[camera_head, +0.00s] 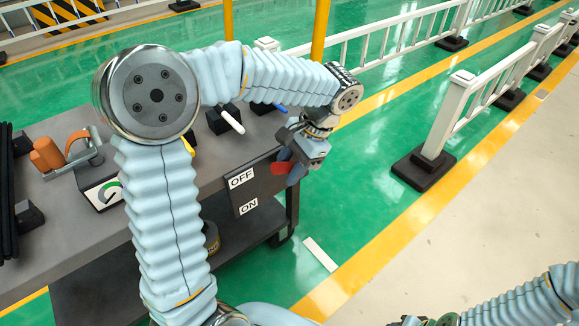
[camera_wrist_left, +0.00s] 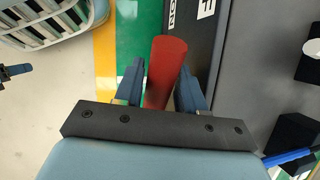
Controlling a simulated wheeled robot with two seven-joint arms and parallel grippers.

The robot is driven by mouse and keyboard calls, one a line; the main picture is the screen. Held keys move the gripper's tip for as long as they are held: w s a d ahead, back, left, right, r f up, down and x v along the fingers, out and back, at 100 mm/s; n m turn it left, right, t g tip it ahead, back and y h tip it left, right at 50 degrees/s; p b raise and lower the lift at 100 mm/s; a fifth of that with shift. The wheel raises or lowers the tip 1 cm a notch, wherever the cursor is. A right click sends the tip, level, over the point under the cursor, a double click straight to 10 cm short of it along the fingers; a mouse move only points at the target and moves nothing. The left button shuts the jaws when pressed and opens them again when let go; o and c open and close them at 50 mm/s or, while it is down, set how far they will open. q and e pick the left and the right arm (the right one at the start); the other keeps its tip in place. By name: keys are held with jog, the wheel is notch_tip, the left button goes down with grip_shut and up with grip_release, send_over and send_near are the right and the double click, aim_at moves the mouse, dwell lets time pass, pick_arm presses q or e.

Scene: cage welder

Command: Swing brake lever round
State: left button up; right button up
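The brake lever has a red handle (camera_head: 283,154). It is mounted by the dark panel (camera_head: 262,185) marked OFF and ON at the table's right end, and the handle is near the OFF label. The red handle (camera_wrist_left: 165,72) also shows in the left wrist view, lying between the two blue fingers. My left gripper (camera_head: 296,172) is at the lever, with its fingers either side of the handle (camera_wrist_left: 161,85). Narrow gaps show beside the handle, so the fingers look open around it. My right gripper (camera_head: 420,321) is only partly seen at the bottom edge, away from the lever.
The grey worktable (camera_head: 60,222) carries an orange-handled clamp (camera_head: 68,155), a white-handled lever (camera_head: 232,122), a gauge (camera_head: 104,192) and dark blocks. White railings (camera_head: 450,110) stand to the right.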

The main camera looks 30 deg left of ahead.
pick_arm(q)
grip_shut()
jog(key=shift+f, duration=0.1)
